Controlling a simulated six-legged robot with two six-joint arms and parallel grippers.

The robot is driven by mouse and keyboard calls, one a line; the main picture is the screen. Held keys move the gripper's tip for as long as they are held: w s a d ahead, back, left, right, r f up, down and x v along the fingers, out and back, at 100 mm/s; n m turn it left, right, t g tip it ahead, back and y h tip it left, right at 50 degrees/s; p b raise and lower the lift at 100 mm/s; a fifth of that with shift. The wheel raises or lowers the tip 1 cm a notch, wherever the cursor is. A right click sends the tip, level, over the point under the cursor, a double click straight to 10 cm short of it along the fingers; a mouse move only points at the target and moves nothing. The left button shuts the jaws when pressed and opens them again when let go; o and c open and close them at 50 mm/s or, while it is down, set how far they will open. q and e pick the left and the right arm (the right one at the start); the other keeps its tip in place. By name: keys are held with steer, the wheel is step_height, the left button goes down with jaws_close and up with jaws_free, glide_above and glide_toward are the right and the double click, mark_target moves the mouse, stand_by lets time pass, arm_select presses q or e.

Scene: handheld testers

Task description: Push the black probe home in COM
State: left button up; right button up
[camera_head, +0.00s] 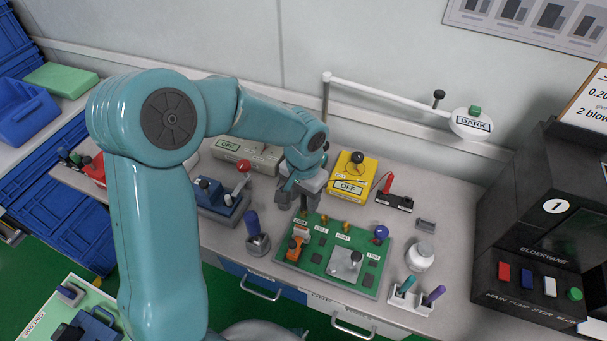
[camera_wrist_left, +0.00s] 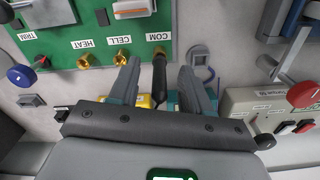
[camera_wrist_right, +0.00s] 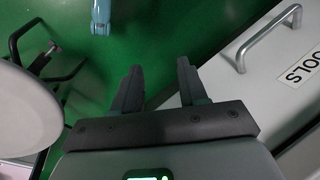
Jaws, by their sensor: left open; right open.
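The green tester board (camera_head: 316,260) lies on the bench, with a row of labelled sockets along its far edge. In the left wrist view the black probe (camera_wrist_left: 159,72) stands at the COM label (camera_wrist_left: 158,37), its end against the board (camera_wrist_left: 185,25). My left gripper (camera_head: 301,203) is above that edge. Its open fingers (camera_wrist_left: 159,82) lie on either side of the probe, with gaps visible. My right gripper (camera_wrist_right: 159,68) is open and empty, away from the board.
Brass sockets CELL (camera_wrist_left: 120,58) and HEAT (camera_wrist_left: 84,61) are beside COM. A yellow OFF box (camera_head: 367,170) stands behind the board, a blue-handled tool in a holder (camera_head: 258,244) left of it. A white lamp arm (camera_head: 400,97) crosses behind. A drawer handle (camera_wrist_right: 268,40) is near my right gripper.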

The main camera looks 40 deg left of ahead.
arm_select(q)
step_height(320, 180, up, 15)
steer(key=p, duration=0.1)
steer(key=shift+f, duration=0.15)
